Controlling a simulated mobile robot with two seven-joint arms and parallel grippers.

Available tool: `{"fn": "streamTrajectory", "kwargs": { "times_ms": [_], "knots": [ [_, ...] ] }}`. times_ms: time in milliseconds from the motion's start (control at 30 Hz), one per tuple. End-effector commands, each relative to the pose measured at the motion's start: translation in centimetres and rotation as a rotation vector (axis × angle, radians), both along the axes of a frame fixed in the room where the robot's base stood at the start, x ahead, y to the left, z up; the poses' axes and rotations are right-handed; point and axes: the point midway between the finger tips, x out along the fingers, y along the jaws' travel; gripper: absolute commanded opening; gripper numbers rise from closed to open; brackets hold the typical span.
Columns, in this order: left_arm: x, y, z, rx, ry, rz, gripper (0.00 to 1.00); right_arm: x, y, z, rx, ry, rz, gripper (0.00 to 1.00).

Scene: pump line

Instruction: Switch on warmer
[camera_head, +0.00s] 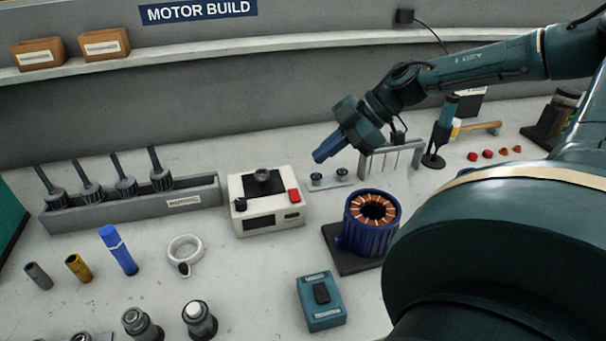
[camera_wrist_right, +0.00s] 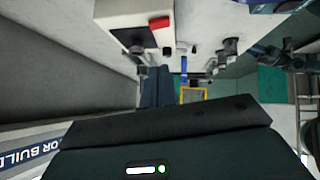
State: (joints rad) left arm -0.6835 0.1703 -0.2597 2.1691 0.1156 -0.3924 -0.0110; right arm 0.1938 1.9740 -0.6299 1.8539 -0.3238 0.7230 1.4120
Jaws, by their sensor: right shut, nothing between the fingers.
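The wrist view shows the white box (camera_wrist_right: 118,10) and the red switch (camera_wrist_right: 160,22) too. My right gripper (camera_head: 318,158) is shut and empty, with dark blue fingers. It is above and behind the warmer's right side in the picture, apart from the switch.
The blue motor housing (camera_head: 372,232) stands to the right of the warmer, and a grey rack (camera_head: 190,200) with several rotors to the left. A teal box (camera_head: 321,312) with a black top piece lies in front. A white ring (camera_head: 184,242) lies front left.

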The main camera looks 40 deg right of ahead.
Motion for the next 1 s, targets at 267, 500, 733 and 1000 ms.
{"fn": "streamTrajectory", "kwargs": {
  "times_ms": [267, 500, 733, 1000],
  "knots": [
    [0.1, 0.2, -1.0, -0.010, 0.002, 0.005, 0.66, 2.2, 2.8, -3.9, 0.002, 0.004, 0.001, 0.00],
    [0.3, 0.1, -1.4, -0.030, -0.004, 0.010, 0.66, 3.1, 3.1, -7.0, 0.004, 0.001, -0.002, 0.00],
    [0.5, 0.1, -0.7, -0.041, -0.024, 0.015, 0.66, 3.3, 2.9, -8.0, 0.002, 0.000, -0.002, 0.00],
    [0.0, 0.1, -1.1, -0.041, -0.010, 0.016, 0.66, 3.3, 2.9, -8.0, 0.001, -0.001, -0.001, 0.00]
  ]
}}
